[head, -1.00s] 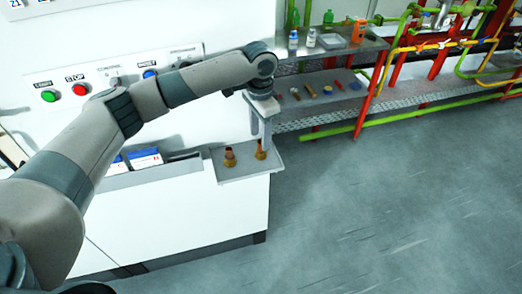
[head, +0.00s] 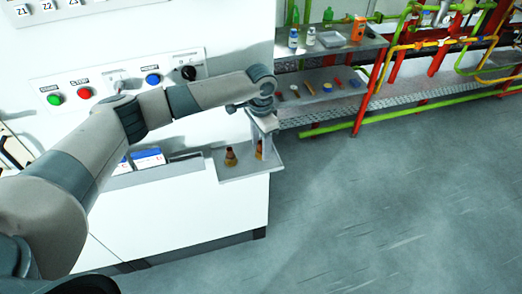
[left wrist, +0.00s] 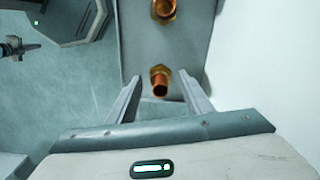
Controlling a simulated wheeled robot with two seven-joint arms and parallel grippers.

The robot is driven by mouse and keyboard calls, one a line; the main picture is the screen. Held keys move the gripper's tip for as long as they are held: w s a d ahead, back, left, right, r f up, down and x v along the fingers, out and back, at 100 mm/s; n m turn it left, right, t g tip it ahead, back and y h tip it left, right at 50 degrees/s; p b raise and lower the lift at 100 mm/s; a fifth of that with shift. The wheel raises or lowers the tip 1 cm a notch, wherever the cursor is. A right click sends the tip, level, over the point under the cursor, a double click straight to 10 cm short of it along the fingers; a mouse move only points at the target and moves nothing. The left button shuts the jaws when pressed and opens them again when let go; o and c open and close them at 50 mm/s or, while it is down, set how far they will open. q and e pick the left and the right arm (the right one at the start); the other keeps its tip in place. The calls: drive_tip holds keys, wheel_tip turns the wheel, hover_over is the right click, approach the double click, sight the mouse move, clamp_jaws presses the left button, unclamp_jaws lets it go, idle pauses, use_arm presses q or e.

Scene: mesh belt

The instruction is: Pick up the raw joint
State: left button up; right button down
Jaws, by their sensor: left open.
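Two copper-and-brass joints stand on a small grey shelf (head: 235,174) on the side of the white cabinet. One joint (head: 230,157) stands clear on the left in the head view. The other joint (head: 260,150) is partly hidden behind my left gripper (head: 261,146). In the left wrist view, the near joint (left wrist: 160,82) lies between the open fingers of my left gripper (left wrist: 160,84), close to their tips, with no finger seen touching it. The far joint (left wrist: 164,9) is at the top edge, beyond the fingers. I cannot tell which joint is raw. My right gripper is out of view.
The white cabinet (head: 200,215) carries a button panel (head: 120,80) behind my left arm. Blue-and-white boxes (head: 147,158) sit in its slot. A metal rack (head: 330,75) with bottles and small tools stands at the back right. The floor (head: 390,210) is clear.

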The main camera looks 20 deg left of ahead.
use_arm(q)
clamp_jaws()
drive_tip(key=shift+r, duration=0.1)
drive_tip(key=shift+r+b, duration=0.5)
wheel_tip(320, 180, up, 2)
drive_tip(key=shift+r+b, duration=0.1)
drive_tip(key=shift+b, duration=0.6)
drive_tip(key=s+d+r+b, duration=0.4)
drive_tip(key=d+r, duration=0.3)
drive_tip(key=d, duration=0.4)
drive_tip(key=shift+r, duration=0.35)
drive_tip(key=shift+s+a, duration=0.1)
